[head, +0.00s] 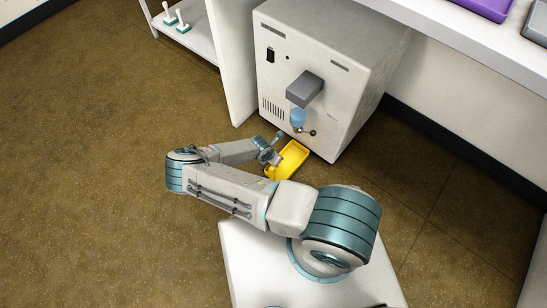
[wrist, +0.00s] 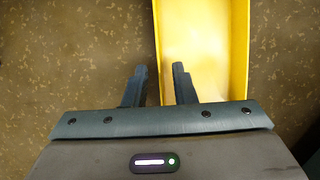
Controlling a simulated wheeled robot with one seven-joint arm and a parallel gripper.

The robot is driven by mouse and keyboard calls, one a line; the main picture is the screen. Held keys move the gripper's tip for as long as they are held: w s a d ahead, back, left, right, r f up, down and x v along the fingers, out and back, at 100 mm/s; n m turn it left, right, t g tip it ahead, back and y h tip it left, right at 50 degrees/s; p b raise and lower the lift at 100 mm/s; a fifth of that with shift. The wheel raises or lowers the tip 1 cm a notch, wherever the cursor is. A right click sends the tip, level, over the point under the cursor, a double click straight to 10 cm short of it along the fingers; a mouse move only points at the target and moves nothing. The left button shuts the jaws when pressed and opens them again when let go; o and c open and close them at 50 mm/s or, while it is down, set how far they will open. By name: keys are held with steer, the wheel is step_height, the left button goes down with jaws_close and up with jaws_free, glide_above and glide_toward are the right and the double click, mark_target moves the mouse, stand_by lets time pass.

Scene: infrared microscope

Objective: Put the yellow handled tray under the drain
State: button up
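The yellow tray (head: 291,158) sits low in front of the white machine's base and appears to be on the floor. In the wrist view the tray (wrist: 205,70) fills the upper right, with its left wall running between my fingers. My gripper (wrist: 160,85) is open, with one finger outside that wall and the other over the tray's inside. Gaps show on both sides of the wall. In the head view my gripper (head: 272,150) is at the tray's left side. The drain (head: 300,130), a small spout with a dark knob below a blue translucent part, is on the machine's front, above the tray.
The white machine (head: 285,75) has a grey block (head: 305,88) jutting from its front. A white panel (head: 233,60) stands left of it, and a white counter (head: 460,45) extends to the right. The brown floor (head: 90,180) is clear on the left.

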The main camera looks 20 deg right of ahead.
steer(key=w+a+r+m+p, duration=0.15)
steer(key=r+m, duration=0.25)
steer(key=r, duration=0.8)
steer(key=a+r+m+p, duration=0.3)
steer(key=r+m, duration=0.1)
steer(key=r, duration=0.7)
step_height(320, 180, up, 18)
steer(key=s+d+m, duration=0.2)
steer(key=d+m, duration=0.1)
steer(key=m, duration=0.5)
steer(key=s+d+r+m+g+y, duration=0.1)
steer(key=s+r+m+y, duration=0.2)
steer(key=s+r+m, duration=0.6)
steer(key=s+r, duration=1.1)
steer(key=r, duration=0.1)
steer(key=shift+r+y, duration=0.2)
steer(key=shift+y, duration=0.2)
steer(key=shift+d, duration=0.15)
